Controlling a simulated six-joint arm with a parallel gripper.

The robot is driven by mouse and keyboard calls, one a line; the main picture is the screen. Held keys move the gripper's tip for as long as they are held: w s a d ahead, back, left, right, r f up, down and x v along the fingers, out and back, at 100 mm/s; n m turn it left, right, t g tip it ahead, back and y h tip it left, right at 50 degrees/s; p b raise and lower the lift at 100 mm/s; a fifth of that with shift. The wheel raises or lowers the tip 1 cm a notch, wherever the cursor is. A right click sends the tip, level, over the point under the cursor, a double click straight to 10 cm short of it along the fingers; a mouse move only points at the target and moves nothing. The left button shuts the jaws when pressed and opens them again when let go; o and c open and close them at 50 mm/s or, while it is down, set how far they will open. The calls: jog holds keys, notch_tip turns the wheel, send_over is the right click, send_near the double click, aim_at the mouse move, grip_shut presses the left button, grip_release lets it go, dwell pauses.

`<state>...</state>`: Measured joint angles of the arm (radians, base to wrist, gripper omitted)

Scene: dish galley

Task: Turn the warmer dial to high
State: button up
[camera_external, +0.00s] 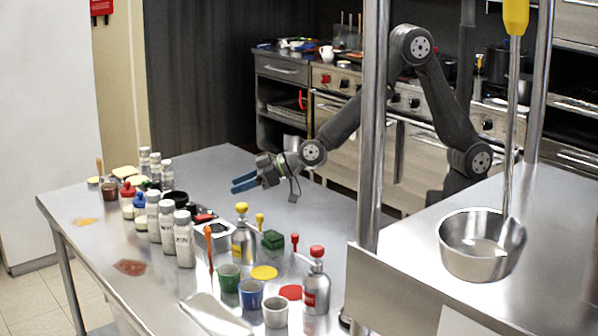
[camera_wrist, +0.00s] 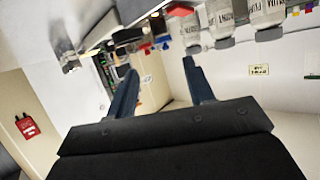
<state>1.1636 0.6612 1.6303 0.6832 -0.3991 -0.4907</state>
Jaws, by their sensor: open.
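My gripper (camera_external: 236,184) has blue fingers and hangs over the far side of the steel table (camera_external: 215,165). Its fingers are apart with nothing between them. It also shows in the wrist view (camera_wrist: 160,66), where the scene looks upside down. A small metal box with a dark top (camera_external: 217,231) stands among the bottles, nearer the camera than my gripper; it may be the warmer, but I cannot tell. No dial can be made out on it. Red and dark knobs (camera_external: 325,79) show on the range at the back, well away from my gripper.
White labelled shakers (camera_external: 184,240), pump bottles (camera_external: 316,285) and coloured cups (camera_external: 250,294) crowd the table's near side. A steel post (camera_external: 372,130) and a counter with a steel pot (camera_external: 470,255) stand right.

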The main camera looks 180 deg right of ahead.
aim_at(192, 204)
jog(key=x, duration=1.5)
jog(key=shift+w+d+f, duration=0.1)
jog(key=shift+w+d, duration=0.05)
jog(key=shift+d, duration=0.1)
jog(key=shift+c, duration=0.5)
jog(key=c, duration=0.9)
jog(key=shift+m+g, duration=0.7)
jog(key=shift+g, duration=0.1)
jog(key=o, duration=1)
